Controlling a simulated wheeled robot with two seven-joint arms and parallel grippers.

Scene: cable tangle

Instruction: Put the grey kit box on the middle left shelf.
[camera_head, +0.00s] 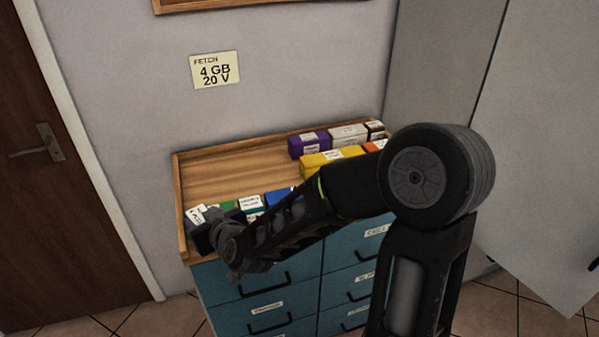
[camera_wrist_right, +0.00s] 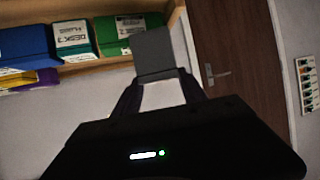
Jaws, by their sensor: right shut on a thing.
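My right gripper (camera_head: 213,240) is at the front left corner of the wooden-topped cabinet. In the right wrist view my right gripper (camera_wrist_right: 160,85) is shut on a plain grey box (camera_wrist_right: 155,53), which sticks out beyond the fingers. In the head view the grey box is mostly hidden by the gripper; a tilted white label (camera_head: 197,215) shows beside the fingers, and I cannot tell for certain that it is on the box. No middle left shelf can be made out in either view. My left gripper is not in view.
The wooden tray top (camera_head: 235,170) holds a green box (camera_wrist_right: 128,30), a blue box (camera_wrist_right: 25,45), a purple box (camera_head: 309,145) and a yellow box (camera_head: 325,160). Its back left part is bare. Blue drawers (camera_head: 245,285) are below. A brown door (camera_head: 60,180) is at left.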

